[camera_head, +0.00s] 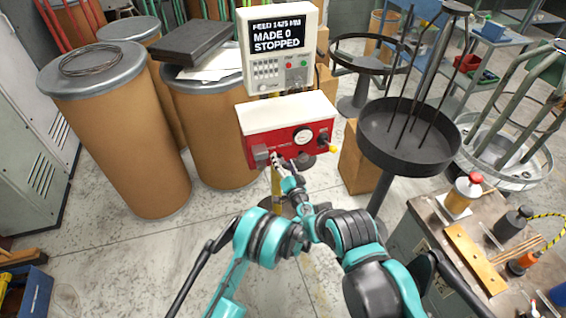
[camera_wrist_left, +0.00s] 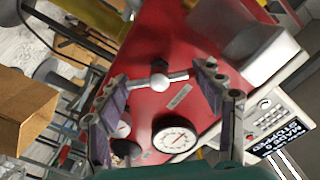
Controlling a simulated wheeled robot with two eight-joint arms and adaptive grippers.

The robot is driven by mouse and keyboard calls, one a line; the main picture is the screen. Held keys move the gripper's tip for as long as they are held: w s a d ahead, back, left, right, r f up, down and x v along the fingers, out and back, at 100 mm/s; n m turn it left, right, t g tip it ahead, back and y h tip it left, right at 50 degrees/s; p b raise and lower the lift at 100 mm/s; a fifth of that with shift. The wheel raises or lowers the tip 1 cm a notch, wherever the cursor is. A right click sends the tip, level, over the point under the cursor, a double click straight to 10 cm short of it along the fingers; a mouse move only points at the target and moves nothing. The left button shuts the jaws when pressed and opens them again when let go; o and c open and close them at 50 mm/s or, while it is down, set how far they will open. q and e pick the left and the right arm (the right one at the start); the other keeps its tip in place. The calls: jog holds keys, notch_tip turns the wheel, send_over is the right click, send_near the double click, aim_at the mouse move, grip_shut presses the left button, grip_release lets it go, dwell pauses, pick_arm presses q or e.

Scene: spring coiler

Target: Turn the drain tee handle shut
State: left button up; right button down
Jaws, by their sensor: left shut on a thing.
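The drain tee handle (camera_wrist_left: 157,80) is a pale metal crossbar with a round hub, on the red face of the machine's unit (camera_wrist_left: 155,40) in the left wrist view. My left gripper (camera_wrist_left: 160,90) has one finger at each end of the bar, shut on it across its length. In the head view the left gripper (camera_head: 281,163) is at the lower front of the red and white unit (camera_head: 288,118), and it largely hides the handle there. My right gripper does not show.
A dial gauge (camera_wrist_left: 175,138) sits beside the handle. A control box (camera_head: 278,48) above reads "MADE 0 STOPPED". Brown drums (camera_head: 120,135) stand at left, a dark round tray (camera_head: 408,140) at right. A bench (camera_head: 470,225) with tools is at lower right.

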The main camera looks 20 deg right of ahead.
aim_at(279, 136)
pick_arm(q)
jog(key=o, duration=1.1)
jog(key=shift+w, duration=0.1)
notch_tip(279, 136, up, 10)
